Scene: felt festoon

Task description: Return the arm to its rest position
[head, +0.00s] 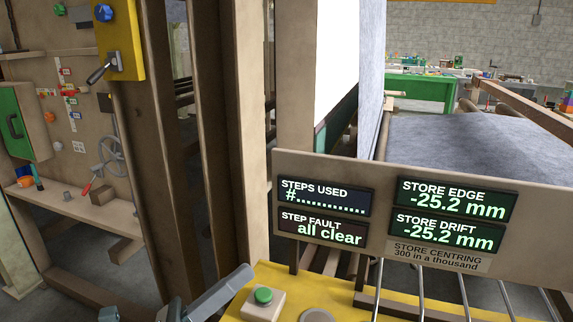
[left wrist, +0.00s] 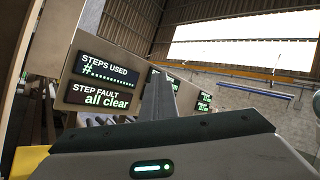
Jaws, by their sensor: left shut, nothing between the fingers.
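My left gripper (head: 243,274) shows at the bottom of the head view as a grey finger shape pointing up and right. It is shut and empty. In the left wrist view the closed fingers (left wrist: 158,98) point up in front of the display board. The green button (head: 263,296) on its pale box sits on the yellow surface just right of the gripper, with the finger appearing apart from it. My right gripper is not in view.
The display board (head: 384,176) reads "all clear" and -25.2 mm. A wooden post (head: 255,120) stands behind the gripper. A yellow panel with a lever (head: 118,40) and a handwheel (head: 112,155) are at left. Grey felt (head: 470,140) lies behind the board.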

